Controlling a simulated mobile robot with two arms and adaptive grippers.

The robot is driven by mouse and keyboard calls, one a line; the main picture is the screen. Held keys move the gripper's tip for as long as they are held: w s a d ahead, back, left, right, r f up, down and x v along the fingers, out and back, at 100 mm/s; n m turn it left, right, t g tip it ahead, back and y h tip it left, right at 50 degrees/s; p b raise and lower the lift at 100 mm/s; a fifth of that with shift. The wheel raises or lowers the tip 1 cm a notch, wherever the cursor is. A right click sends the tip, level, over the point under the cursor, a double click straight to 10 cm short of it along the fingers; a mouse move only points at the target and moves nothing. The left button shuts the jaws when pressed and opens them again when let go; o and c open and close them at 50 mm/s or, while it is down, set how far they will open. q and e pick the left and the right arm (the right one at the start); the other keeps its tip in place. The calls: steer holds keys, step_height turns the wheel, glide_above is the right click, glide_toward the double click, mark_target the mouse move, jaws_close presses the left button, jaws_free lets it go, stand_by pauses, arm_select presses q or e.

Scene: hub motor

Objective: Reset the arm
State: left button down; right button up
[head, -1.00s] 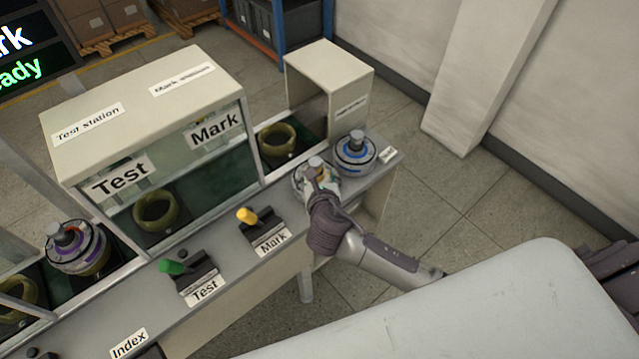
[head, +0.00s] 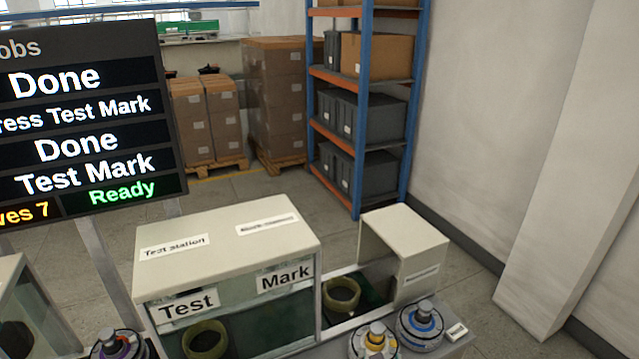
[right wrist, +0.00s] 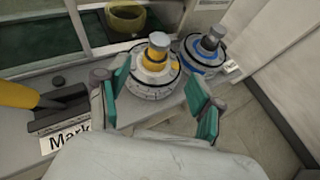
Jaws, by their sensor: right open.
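My right gripper (right wrist: 158,108) is open and empty in the right wrist view, with its two green-padded fingers spread apart. Beyond the fingers, a hub motor with a yellow band (right wrist: 155,70) stands upright on the station's ledge, and the fingers appear clear of it. A hub motor with a blue band (right wrist: 203,52) stands just right of it. In the head view the yellow-banded motor (head: 374,341) and the blue-banded motor (head: 420,324) stand side by side at the bottom right. Neither gripper shows in the head view.
The test station (head: 228,240) has Test and Mark bays with olive rings. A purple-marked motor (head: 118,345) is at the lower left. A status screen (head: 85,120) reads Ready. In the right wrist view, the yellow lever (right wrist: 18,95) is left of my gripper. A shelf rack (head: 360,110) stands behind.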

steer(key=s+d+f+m+g+y, duration=0.15)
steer(key=s+m+g, duration=0.25)
steer(key=s+m, duration=0.9)
steer(key=s+d+f+m+g+y, duration=0.1)
steer(key=s+d+m+g+y, duration=0.3)
steer(key=s+m, duration=1)
step_height(320, 180, down, 29)
steer(key=w+a+m+g+h+b, duration=0.1)
steer(key=w+m+g+h+b, duration=0.1)
steer(key=w+m, duration=0.1)
steer(key=s+d+f+g+b, duration=0.1)
steer(key=s+d+f, duration=0.1)
steer(key=s+f, duration=1.4)
steer(key=shift+s+d+f+b, duration=0.25)
steer(key=shift+d+f+b, duration=0.05)
steer(key=shift+d+f, duration=0.1)
steer(key=shift+h, duration=0.25)
